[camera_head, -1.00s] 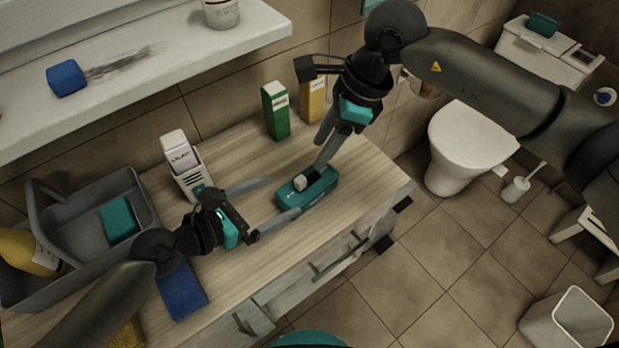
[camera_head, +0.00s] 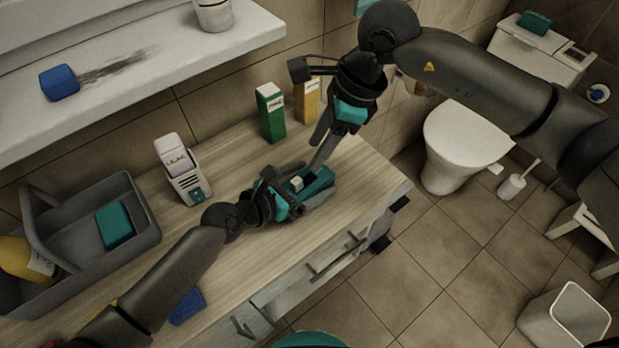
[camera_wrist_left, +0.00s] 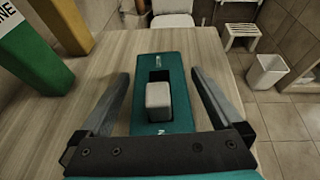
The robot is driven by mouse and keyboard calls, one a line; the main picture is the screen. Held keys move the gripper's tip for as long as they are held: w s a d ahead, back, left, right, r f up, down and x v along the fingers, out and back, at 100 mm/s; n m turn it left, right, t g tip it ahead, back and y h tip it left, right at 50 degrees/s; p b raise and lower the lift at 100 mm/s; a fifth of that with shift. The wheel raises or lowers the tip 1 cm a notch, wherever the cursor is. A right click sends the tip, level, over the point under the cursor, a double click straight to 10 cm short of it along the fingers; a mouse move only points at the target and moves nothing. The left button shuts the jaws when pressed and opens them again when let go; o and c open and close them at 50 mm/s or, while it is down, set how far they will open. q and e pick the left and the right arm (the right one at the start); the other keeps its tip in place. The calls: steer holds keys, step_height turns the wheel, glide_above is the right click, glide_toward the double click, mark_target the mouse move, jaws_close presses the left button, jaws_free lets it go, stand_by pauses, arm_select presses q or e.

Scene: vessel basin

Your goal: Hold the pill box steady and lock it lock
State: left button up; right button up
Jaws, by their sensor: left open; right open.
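The teal pill box (camera_head: 318,187) lies on the wooden counter. It has a dark recess with a small pale block, perhaps the lock (camera_head: 296,183), in it. In the left wrist view, the box (camera_wrist_left: 178,72) lies lengthwise between the fingers, and the pale block (camera_wrist_left: 159,100) stands in the recess. My left gripper (camera_head: 312,178) is open, with one finger on each side of the box and visible gaps to both sides. My right gripper (camera_head: 318,150) is above the far side of the box, fingers pointing down; its fingertips are close to the box, and contact cannot be told.
A green carton (camera_head: 271,113) and a yellow carton (camera_head: 307,100) stand at the wall. A white dispenser (camera_head: 182,170) stands left of the box. A grey caddy (camera_head: 150,238) is at the far left, and a blue cloth (camera_head: 187,306) lies near the front edge. The counter's right end is clear.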

arm_select(q)
steer(key=shift+c, duration=0.4)
steer(key=c, duration=1.3)
arm_select(e)
steer(key=c, duration=0.3)
steer(key=shift+m, duration=0.5)
steer(key=shift+c, duration=0.7)
steer(key=m, duration=0.2)
steer(key=shift+w+a+m, duration=0.2)
steer(key=shift+m, duration=0.1)
steer(key=c, duration=0.3)
steer(key=m, duration=0.6)
steer(key=shift+w+a+g, duration=0.15)
steer(key=shift+a+g, duration=0.15)
steer(key=shift+g, duration=0.1)
jaws_close()
steer(key=m, duration=0.6)
steer(key=a+m+g, duration=0.1)
steer(key=m, duration=0.5)
steer(key=m+h, duration=0.1)
steer(key=m, duration=0.4)
steer(key=shift+a+r+m+g, duration=0.35)
steer(key=shift+a+m+g, duration=0.05)
